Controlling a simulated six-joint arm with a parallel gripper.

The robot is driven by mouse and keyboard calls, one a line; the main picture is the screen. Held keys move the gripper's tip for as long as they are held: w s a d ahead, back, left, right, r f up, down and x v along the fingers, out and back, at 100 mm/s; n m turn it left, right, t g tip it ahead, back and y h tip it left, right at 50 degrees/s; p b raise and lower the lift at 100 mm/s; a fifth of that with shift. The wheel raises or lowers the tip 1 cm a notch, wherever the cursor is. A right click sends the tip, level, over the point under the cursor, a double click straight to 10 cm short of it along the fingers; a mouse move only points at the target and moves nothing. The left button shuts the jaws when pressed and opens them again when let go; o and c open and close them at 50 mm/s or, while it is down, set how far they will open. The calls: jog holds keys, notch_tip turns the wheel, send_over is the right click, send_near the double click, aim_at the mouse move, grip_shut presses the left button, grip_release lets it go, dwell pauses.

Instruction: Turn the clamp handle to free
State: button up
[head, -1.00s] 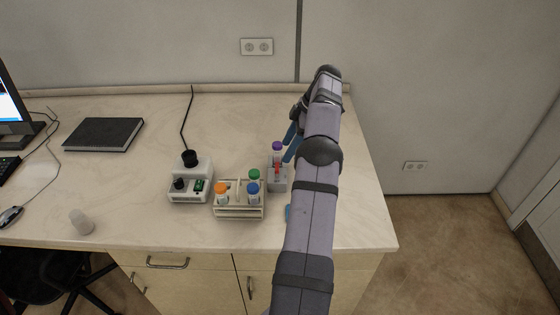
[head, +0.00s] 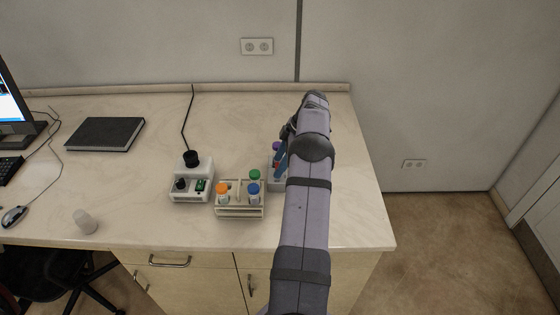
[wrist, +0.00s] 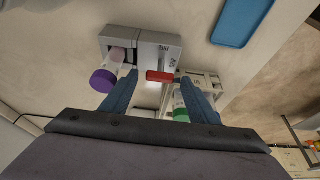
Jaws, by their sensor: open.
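In the wrist view, the red clamp handle (wrist: 160,76) lies crosswise on the front of a grey clamp block (wrist: 158,52). My gripper (wrist: 158,83) is open, with one blue finger on each side of the handle. I cannot tell whether the fingers touch it. A purple-capped tube (wrist: 105,78) sits at the block's left, beside the left finger. In the head view, my gripper (head: 281,165) is over the clamp block (head: 273,184), and my arm and fingers hide most of the block. The purple cap (head: 276,146) shows just behind.
A rack (head: 240,211) with orange, green and blue capped tubes stands left of the clamp. A white device (head: 190,186) with a black knob is farther left. A blue tray (wrist: 242,20) lies near the counter edge.

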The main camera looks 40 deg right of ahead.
jog(key=c, duration=1.1)
jog(key=shift+o, duration=0.2)
